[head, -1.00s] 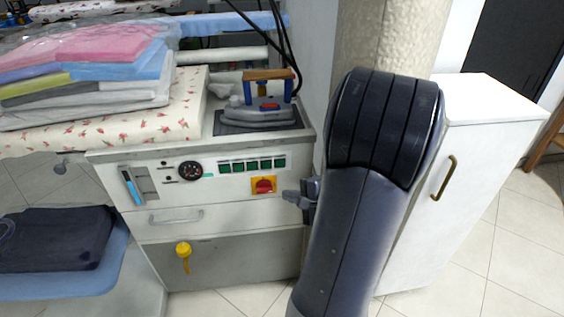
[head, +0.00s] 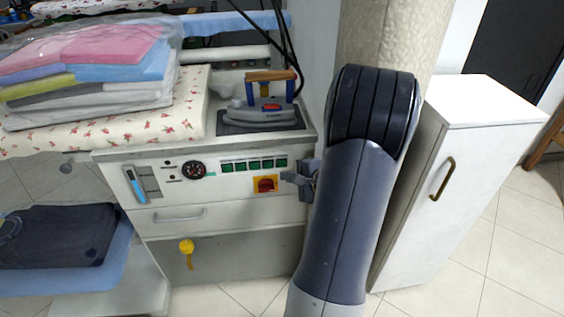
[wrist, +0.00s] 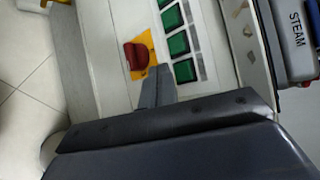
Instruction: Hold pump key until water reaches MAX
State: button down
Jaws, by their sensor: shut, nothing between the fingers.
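The white ironing station's front panel (head: 225,190) has a row of dark green keys (head: 253,164) at upper right. Several also show in the wrist view (wrist: 179,43); I cannot read which is the pump key. A blue column (head: 135,185), apparently the water gauge, stands at the panel's left end; its MAX mark is too small to read. My gripper (head: 288,177) is shut and empty at the panel's right end, right of the red rotary knob (head: 265,184). In the wrist view, my gripper (wrist: 160,72) points between the knob and the green keys. Contact is not clear.
A round black dial (head: 193,170) sits left of the keys. An iron (head: 262,114) rests on top, with bagged folded clothes (head: 90,65) to the left. A yellow tap (head: 186,246) hangs below the drawer. A white cabinet (head: 445,190) stands at right.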

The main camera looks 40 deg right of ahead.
aim_at(278, 167)
jog(key=shift+w+d, duration=0.4)
jog(key=shift+w, duration=0.4)
jog(key=shift+f, duration=0.1)
dwell(1.4)
jog(key=shift+w+d+b, duration=0.25)
jog(key=shift+w+b, duration=0.1)
jog(key=shift+b, duration=0.05)
jog(key=shift+w+d, duration=0.2)
jog(key=shift+w, duration=0.1)
dwell(0.6)
jog(key=shift+s+b, duration=0.1)
jog(key=shift+b, duration=0.2)
dwell(0.7)
jog(key=shift+s+a+b, duration=0.35)
jog(key=shift+s+a, duration=0.1)
jog(key=shift+s, duration=0.15)
jog(key=shift+s+a+b, duration=0.25)
jog(key=shift+s+a, duration=0.2)
jog(key=shift+s, duration=0.25)
jog(key=shift+s+a+b, duration=0.3)
jog(key=shift+s+a, duration=0.1)
jog(key=shift+s, duration=0.3)
jog(key=shift+s+a+b, duration=0.25)
jog(key=shift+s+a, duration=0.2)
jog(key=shift+s, duration=0.25)
